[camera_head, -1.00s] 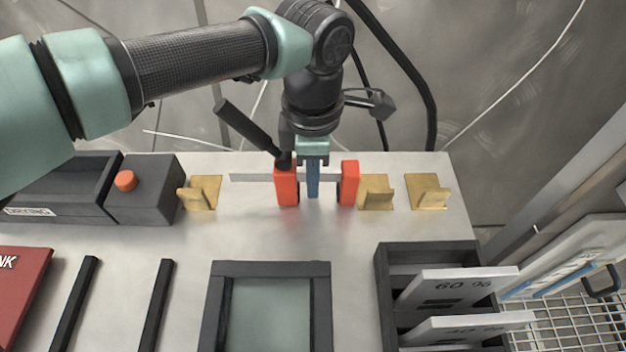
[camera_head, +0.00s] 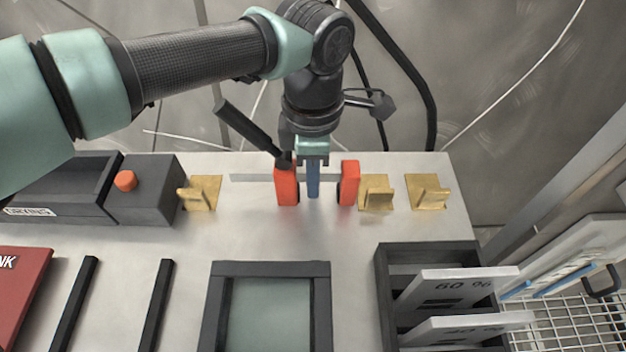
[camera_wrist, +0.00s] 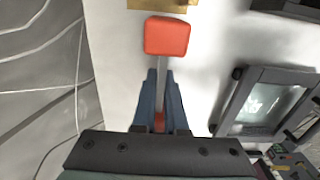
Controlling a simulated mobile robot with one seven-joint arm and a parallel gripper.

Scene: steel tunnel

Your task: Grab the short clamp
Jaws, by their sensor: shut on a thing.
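The short clamp (camera_head: 349,182) has two red jaws, a thin grey bar and a black handle that slants up to the left. It stands at the back of the pale bench, between brass holders. My gripper (camera_head: 313,190) points down between the two red jaws, with its blue fingers shut on the grey bar. In the wrist view, the blue fingers (camera_wrist: 160,108) lie on both sides of the bar, and one red jaw (camera_wrist: 167,37) shows beyond them. The other jaw is mostly hidden behind my gripper there.
Brass holders stand left (camera_head: 199,193) and right (camera_head: 376,193) of the clamp, with another (camera_head: 428,192) farther right. A dark box with an orange knob (camera_head: 125,181) is at left. A dark-framed glass panel (camera_head: 270,268) and a slotted rack (camera_head: 384,300) lie in front.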

